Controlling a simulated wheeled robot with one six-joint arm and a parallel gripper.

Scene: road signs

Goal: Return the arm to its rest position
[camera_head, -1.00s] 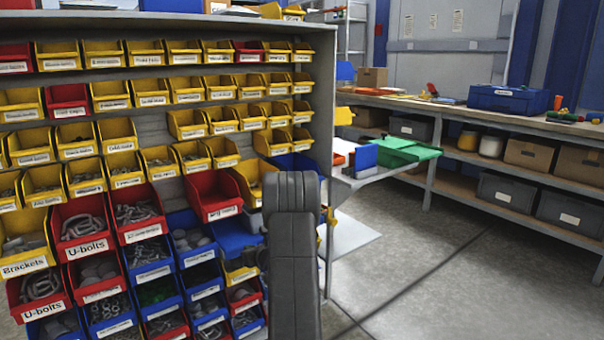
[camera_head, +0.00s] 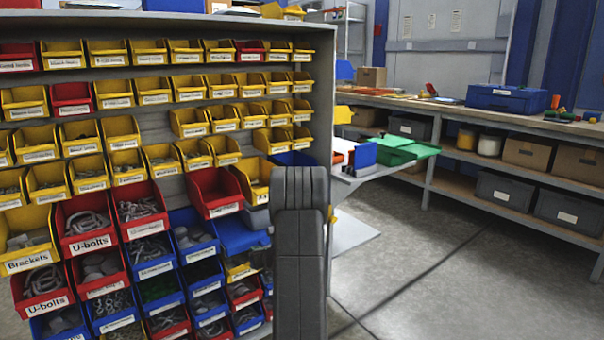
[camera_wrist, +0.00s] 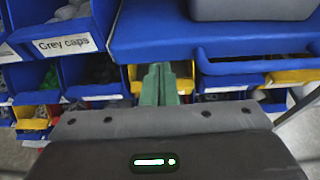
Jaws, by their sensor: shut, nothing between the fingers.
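My arm stands upright in the head view as a dark grey link before the right end of the bin rack. My gripper (camera_wrist: 160,84) shows in the wrist view with its two green fingers together and nothing between them. The head view does not show the fingers; my arm hides them. In the wrist view the fingers point toward a yellow bin, below a blue bin (camera_wrist: 205,38). A blue bin labelled "Grey caps" (camera_wrist: 68,42) is to the left of the fingers. I cannot tell whether the fingers touch any bin.
The rack (camera_head: 324,95) holds rows of yellow, red and blue bins close to my arm. A green bin (camera_head: 405,150) sits on a small shelf at its right. A workbench (camera_head: 450,108) with a blue toolbox (camera_head: 506,98) runs along the right. The floor (camera_head: 460,285) there is clear.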

